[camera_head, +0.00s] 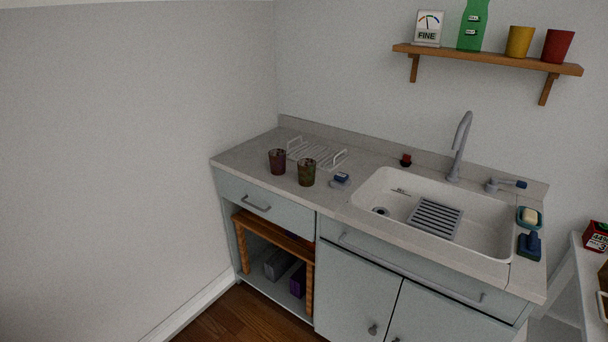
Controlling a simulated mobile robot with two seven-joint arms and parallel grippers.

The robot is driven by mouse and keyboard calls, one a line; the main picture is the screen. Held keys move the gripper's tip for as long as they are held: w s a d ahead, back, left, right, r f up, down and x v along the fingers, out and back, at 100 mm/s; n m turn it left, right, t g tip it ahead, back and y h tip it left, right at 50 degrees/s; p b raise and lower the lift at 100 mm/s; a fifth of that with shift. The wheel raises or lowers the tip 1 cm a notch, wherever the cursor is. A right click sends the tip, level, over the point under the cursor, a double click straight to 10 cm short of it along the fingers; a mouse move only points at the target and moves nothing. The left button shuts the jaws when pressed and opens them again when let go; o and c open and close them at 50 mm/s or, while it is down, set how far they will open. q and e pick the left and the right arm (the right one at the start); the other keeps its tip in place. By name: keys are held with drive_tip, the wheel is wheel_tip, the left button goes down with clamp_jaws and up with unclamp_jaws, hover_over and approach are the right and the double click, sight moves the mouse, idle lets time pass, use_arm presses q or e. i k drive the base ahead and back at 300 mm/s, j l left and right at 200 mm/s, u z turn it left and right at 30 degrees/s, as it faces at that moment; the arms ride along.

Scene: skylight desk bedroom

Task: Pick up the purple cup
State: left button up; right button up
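A dark maroon-purple cup (277,162) stands upright on the counter, left of the sink and near the counter's front edge. It is the only cup in view with a purplish tone, and it has a mottled pattern. A dark green-brown cup (307,173) stands upright just to its right, with a small gap between them. Neither of my grippers is in view.
A white wire rack (317,154) lies behind the cups. A blue-and-grey item (341,179) lies right of them, before the sink (365,198). A wall shelf (487,59) holds a yellow cup (519,42) and red cup (558,46). Counter left of the cups is clear.

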sight(278, 163)
drive_tip(key=i+l+z, duration=0.25)
drive_tip(key=i, duration=0.2)
drive_tip(key=i+l+z, duration=0.1)
drive_tip(key=i+z, duration=0.2)
drive_tip(key=i, duration=0.15)
